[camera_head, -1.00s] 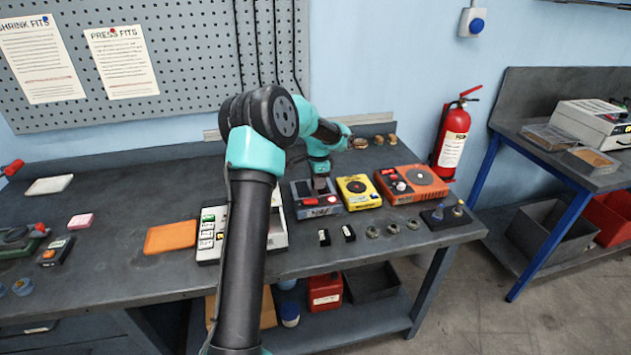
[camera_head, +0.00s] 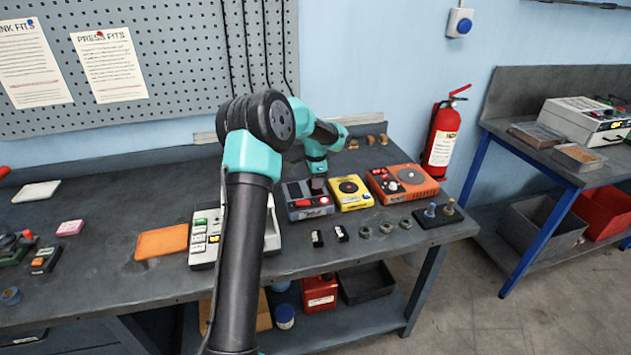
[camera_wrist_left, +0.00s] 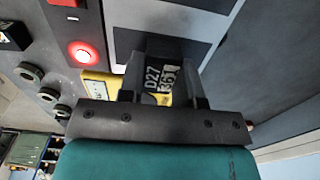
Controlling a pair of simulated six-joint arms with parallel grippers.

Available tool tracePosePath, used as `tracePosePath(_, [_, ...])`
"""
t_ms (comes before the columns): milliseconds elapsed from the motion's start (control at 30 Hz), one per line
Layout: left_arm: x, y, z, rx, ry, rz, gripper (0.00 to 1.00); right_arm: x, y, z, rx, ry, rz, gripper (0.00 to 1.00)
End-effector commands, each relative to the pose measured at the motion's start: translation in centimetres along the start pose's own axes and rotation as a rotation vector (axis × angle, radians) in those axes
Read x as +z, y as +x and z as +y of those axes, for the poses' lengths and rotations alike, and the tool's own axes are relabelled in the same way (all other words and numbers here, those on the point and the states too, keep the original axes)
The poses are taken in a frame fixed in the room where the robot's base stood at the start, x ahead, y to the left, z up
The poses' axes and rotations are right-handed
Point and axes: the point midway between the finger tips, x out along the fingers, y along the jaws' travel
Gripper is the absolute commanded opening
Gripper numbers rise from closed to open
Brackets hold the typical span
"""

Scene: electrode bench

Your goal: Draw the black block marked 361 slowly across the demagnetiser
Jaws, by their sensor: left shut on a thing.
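My left gripper (camera_head: 317,183) is over the grey box with a red button, which I take to be the demagnetiser (camera_head: 308,207). In the left wrist view the gripper (camera_wrist_left: 163,92) is shut on a black block (camera_wrist_left: 162,72) with a white label reading D27 and 361. The block is at or just above the box's dark top plate (camera_wrist_left: 190,20); I cannot tell whether they touch. The box's red button (camera_wrist_left: 83,54) glows. In the head view the block is a small dark shape under the gripper. My right gripper is in neither view.
A yellow device (camera_head: 349,194) and an orange device (camera_head: 402,183) stand right of the demagnetiser. Two small black blocks (camera_head: 329,236) and several metal rings (camera_head: 385,228) lie in front. A keyed white unit (camera_head: 204,240) and orange mat (camera_head: 162,241) are left.

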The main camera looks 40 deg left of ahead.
Motion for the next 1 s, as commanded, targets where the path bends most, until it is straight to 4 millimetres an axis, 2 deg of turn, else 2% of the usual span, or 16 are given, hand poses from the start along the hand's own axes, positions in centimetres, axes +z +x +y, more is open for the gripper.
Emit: tracePosePath(1000, [-0.8,-3.5,0.0,-0.002,0.000,0.001,0.00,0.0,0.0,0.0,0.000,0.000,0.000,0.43])
